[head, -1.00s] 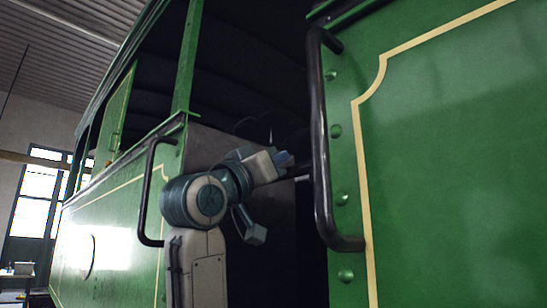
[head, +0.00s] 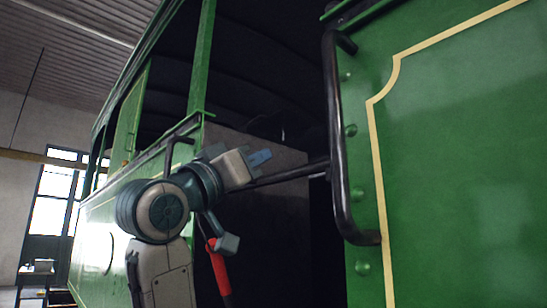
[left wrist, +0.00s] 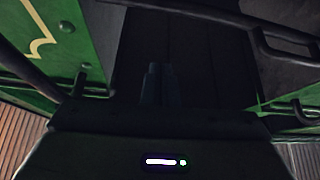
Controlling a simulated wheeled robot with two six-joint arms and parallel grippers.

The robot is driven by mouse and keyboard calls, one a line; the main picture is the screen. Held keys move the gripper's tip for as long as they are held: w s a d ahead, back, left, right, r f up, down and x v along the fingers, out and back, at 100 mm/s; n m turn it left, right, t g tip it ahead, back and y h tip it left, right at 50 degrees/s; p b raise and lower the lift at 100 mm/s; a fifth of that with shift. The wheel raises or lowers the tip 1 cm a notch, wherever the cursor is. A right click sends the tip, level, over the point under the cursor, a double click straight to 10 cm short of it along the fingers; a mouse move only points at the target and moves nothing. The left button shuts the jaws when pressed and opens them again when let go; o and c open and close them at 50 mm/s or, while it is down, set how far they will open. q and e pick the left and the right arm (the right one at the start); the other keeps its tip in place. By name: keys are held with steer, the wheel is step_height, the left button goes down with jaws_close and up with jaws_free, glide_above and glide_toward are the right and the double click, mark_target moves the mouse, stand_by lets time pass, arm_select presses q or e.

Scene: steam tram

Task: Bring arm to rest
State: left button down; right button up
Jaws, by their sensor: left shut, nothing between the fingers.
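My left arm rises from the bottom left of the head view, in front of the tram's cab doorway. My left gripper (head: 262,157) is at its end, pointing right, with its blue-grey fingers together and nothing between them. In the left wrist view the closed fingers (left wrist: 158,84) show dark against the dark doorway. The gripper appears near a dark horizontal bar (head: 290,175) at the doorway; I cannot tell whether they touch. My right gripper is not in view.
The green tram side (head: 460,160) with a cream line fills the right. A black vertical handrail (head: 337,140) stands at the doorway's right edge; another handrail (head: 170,152) is partly behind my arm. A red-handled thing (head: 218,268) shows below my wrist. A small table (head: 36,272) stands far left.

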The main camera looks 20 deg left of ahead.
arm_select(q)
steer(key=shift+s+a+f, duration=0.2)
steer(key=shift+s+f, duration=0.1)
steer(key=shift+s, duration=0.1)
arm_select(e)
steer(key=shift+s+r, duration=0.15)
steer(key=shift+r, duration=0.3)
arm_select(q)
steer(key=shift+w, duration=0.1)
